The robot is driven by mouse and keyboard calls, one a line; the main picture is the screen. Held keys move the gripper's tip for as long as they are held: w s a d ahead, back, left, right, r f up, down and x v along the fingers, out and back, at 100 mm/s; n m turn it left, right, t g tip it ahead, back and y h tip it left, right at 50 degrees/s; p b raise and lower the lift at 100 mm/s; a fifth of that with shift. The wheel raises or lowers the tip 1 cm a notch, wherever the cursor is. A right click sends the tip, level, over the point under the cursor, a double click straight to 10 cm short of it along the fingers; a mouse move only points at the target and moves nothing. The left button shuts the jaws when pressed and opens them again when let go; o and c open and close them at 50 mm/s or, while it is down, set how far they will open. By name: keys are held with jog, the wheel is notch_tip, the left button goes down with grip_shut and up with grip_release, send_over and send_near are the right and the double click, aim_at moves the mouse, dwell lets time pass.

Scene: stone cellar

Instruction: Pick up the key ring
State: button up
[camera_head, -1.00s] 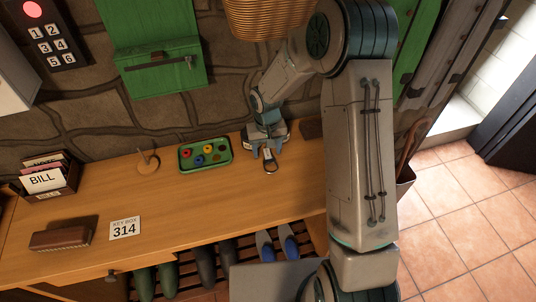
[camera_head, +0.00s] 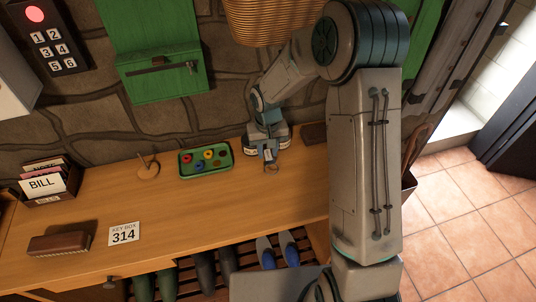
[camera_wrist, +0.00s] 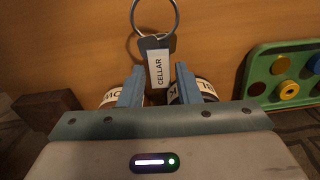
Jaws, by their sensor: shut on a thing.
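The key ring is a metal loop (camera_wrist: 155,14) with a dark fob and a white tag reading CELLAR (camera_wrist: 157,68). In the wrist view my gripper (camera_wrist: 158,84) has its two blue fingers on either side of the tag end, shut on it, with the loop sticking out beyond the fingertips. In the head view my gripper (camera_head: 268,155) is over the back of the wooden counter (camera_head: 190,215), and the loop (camera_head: 271,169) shows just in front of the fingers. I cannot tell whether the key ring touches the counter.
Two round labelled containers (camera_wrist: 206,90) stand close behind the fingers, partly hidden. A green tray (camera_head: 206,171) with coloured rings lies to the left. A dark block (camera_head: 314,133) is to the right.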

jog(key=shift+w+r, duration=0.1)
jog(key=shift+r, duration=0.75)
jog(key=s+d+r+b, duration=0.2)
jog(key=s+d+r, duration=0.4)
jog(key=d, duration=0.4)
jog(key=shift+r, duration=0.6)
jog(key=shift+d, duration=0.1)
